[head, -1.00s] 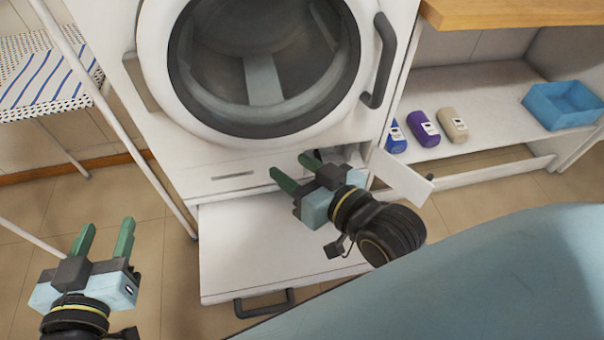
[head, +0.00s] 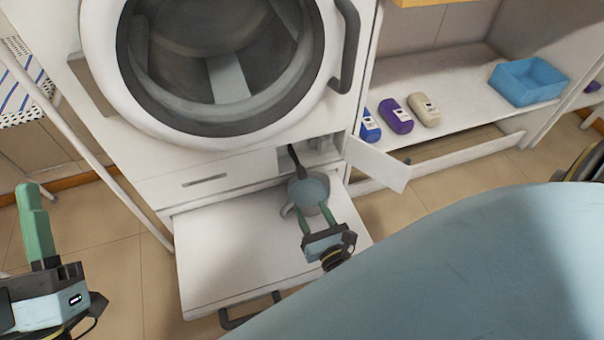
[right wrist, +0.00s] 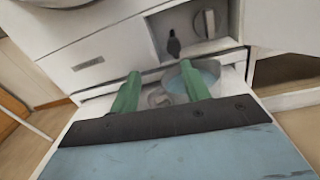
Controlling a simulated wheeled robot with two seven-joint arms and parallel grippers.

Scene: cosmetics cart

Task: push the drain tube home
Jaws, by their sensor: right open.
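The dark drain tube (head: 297,162) comes out of the open compartment at the washer's lower right, its lower end at the jug. It also shows in the right wrist view (right wrist: 173,46), beside a round grey knob (right wrist: 205,24). The grey jug (head: 289,209), with a bluish top surface, stands on the pulled-out drawer. My right gripper (head: 313,210) is open and empty, fingers pointing at the jug's near side; I cannot tell whether they touch it. In the right wrist view one finger partly covers the jug (right wrist: 210,76). My left gripper (head: 36,225) is at the far left, away from the washer; its jaw opening is unclear.
The compartment flap (head: 376,164) stands open to the right of the tube. The white drawer (head: 225,255) extends under the jug. Several bottles (head: 397,114) and a blue bin (head: 528,80) sit on the shelf at right.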

